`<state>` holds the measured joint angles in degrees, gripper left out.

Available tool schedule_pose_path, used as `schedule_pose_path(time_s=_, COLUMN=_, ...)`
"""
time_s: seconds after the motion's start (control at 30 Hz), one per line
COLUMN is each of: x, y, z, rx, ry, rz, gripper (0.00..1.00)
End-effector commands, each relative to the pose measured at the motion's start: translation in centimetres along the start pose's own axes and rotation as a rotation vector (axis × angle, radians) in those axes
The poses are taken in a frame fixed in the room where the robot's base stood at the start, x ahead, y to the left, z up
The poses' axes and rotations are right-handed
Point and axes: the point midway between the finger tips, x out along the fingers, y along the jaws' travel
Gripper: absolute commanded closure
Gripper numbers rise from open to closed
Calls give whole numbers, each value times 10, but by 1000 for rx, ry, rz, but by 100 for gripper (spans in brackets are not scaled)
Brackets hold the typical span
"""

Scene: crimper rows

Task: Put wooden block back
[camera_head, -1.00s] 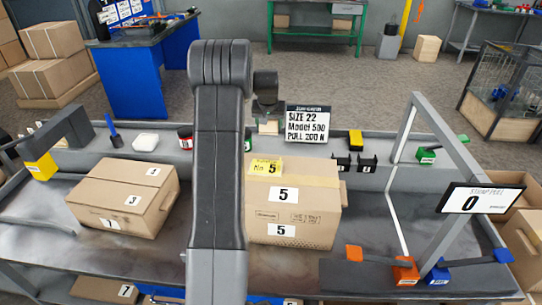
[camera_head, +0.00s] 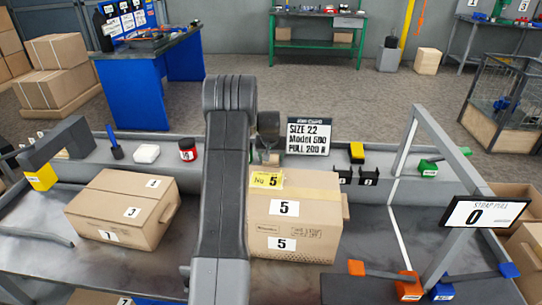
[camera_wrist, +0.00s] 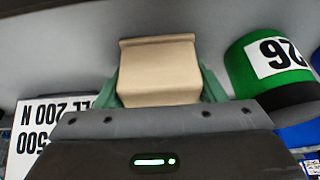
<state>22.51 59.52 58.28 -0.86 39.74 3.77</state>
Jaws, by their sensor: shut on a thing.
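The wooden block (camera_wrist: 158,75) is pale tan with a flared rim, and it sits between the green fingers of my gripper (camera_wrist: 160,88) in the wrist view. The gripper is shut on it. In the head view the block (camera_head: 270,158) is small and partly hidden, behind the carton marked 5 and just left of the black-and-white sign (camera_head: 308,136). It is over or at the grey back shelf. I cannot tell whether it touches the shelf.
A green roll marked 26 (camera_wrist: 268,62) is close beside the block in the wrist view. A red jar (camera_head: 187,150) and black bins (camera_head: 368,175) are along the back shelf.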

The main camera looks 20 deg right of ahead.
Motion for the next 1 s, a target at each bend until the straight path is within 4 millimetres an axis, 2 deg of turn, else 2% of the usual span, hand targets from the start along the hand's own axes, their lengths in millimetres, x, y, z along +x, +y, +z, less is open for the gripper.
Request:
schedule_pose_path(time_s=0.23, x=3, y=0, z=1, rx=0, ry=1, rz=0, gripper=58)
schedule_pose_path(time_s=0.27, x=3, y=0, z=1, rx=0, ry=1, rz=0, gripper=35)
schedule_pose_path(time_s=0.37, x=2, y=0, z=0, rx=0, ry=1, rz=0, gripper=15)
schedule_pose_path(time_s=0.77, x=-5, y=0, z=-2, rx=0, ry=2, rz=0, gripper=15)
schedule_pose_path(time_s=0.87, x=-18, y=0, z=-2, rx=0, ry=3, rz=0, gripper=15)
schedule_pose_path(time_s=1.0, x=-46, y=0, z=-2, rx=0, ry=5, rz=0, gripper=15)
